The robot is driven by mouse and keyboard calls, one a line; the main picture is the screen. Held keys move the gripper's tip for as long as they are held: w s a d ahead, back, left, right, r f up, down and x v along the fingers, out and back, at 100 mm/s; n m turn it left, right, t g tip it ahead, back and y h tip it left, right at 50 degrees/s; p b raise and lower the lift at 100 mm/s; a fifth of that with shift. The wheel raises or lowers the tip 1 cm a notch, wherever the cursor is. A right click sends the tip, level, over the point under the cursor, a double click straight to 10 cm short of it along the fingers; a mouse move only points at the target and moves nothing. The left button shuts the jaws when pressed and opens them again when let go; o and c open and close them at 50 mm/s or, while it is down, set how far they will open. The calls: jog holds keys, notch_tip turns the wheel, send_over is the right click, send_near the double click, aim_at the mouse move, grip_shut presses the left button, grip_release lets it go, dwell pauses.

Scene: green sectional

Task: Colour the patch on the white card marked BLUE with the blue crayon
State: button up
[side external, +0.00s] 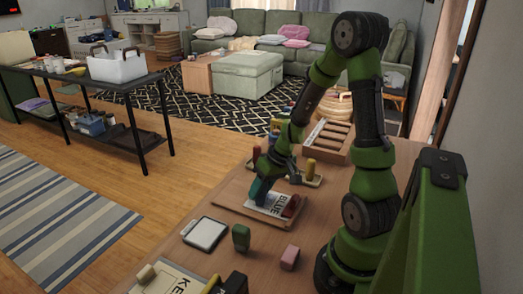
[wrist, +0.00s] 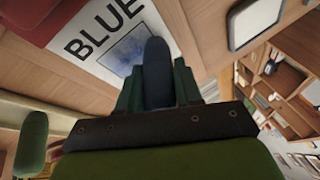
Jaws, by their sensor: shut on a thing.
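The white card (side external: 268,206) marked BLUE lies on a wooden board (side external: 232,207) on the table. In the wrist view the card (wrist: 88,58) shows a patch (wrist: 128,58) with pale blue marks. My gripper (side external: 258,187) is over the card's left part in the side view. In the wrist view my gripper (wrist: 157,85) is shut on the dark blue crayon (wrist: 157,70), whose end overlaps the patch. I cannot tell whether the tip touches the card. The gripper hides part of the patch.
A white-faced tablet (side external: 204,233), a green block (side external: 241,238) and a pink block (side external: 289,257) lie in front. A slotted wooden tray (side external: 328,140) and several coloured pieces stand behind. Table left of the board is bare.

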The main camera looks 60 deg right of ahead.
jog(key=shift+d, duration=3.55)
jog(key=shift+s, duration=0.4)
jog(key=shift+a, duration=4.15)
jog(key=shift+d, duration=4.15)
jog(key=shift+r, duration=0.1)
notch_tip(320, 180, up, 6)
